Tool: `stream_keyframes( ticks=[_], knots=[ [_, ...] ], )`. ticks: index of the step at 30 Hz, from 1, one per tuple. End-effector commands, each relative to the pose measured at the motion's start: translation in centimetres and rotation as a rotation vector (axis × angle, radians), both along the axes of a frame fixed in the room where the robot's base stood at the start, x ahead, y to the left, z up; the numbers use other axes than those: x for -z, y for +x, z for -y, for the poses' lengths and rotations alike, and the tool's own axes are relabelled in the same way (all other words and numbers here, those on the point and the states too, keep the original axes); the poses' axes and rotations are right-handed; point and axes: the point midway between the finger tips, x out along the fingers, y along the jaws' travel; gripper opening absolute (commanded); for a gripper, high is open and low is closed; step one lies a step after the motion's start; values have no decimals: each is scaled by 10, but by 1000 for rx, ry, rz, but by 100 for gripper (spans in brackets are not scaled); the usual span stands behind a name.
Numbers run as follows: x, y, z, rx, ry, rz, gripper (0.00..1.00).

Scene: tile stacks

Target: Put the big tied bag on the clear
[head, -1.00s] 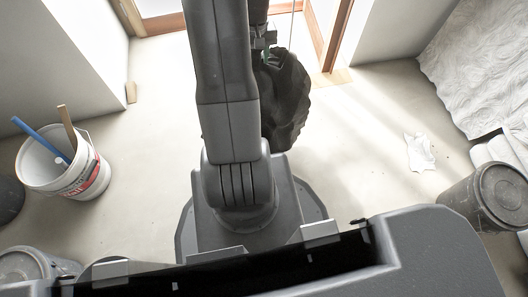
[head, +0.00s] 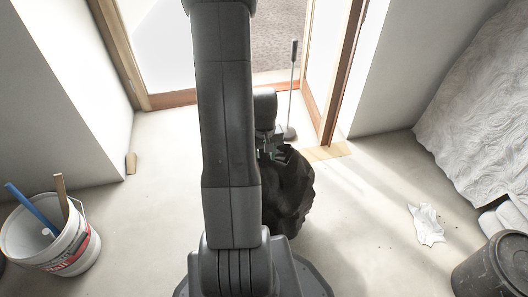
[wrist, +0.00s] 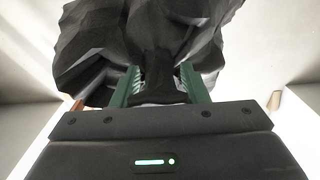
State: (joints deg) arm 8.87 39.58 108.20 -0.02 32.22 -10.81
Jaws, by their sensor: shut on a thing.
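A big black tied bag (head: 291,195) hangs from my gripper (head: 272,152), partly hidden behind my arm in the head view. In the wrist view the bag (wrist: 110,45) fills the upper middle, and its gathered neck sits between the green fingers of my gripper (wrist: 160,88). The gripper is shut on that neck. Whether the bag's underside touches the floor cannot be told.
A white bucket (head: 75,245) with sticks stands at the left. A dark bin (head: 495,268) stands at the lower right, near a crumpled white paper (head: 427,224) and a draped sheet (head: 475,100). A doorway with a long-handled tool (head: 292,95) lies ahead. Pale floor (head: 365,190) is open right of the bag.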

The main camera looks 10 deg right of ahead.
Motion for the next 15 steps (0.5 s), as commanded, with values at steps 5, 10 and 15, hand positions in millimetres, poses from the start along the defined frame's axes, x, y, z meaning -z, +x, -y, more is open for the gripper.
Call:
stream_keyframes(
  ticks=[5, 10, 15],
  knots=[
    [19, 0, 0, -1, 0, 0, 0],
    [34, 1, 0, -1, -1, 1, 0],
    [33, 1, 0, -1, -1, 3, 0]
  ],
)
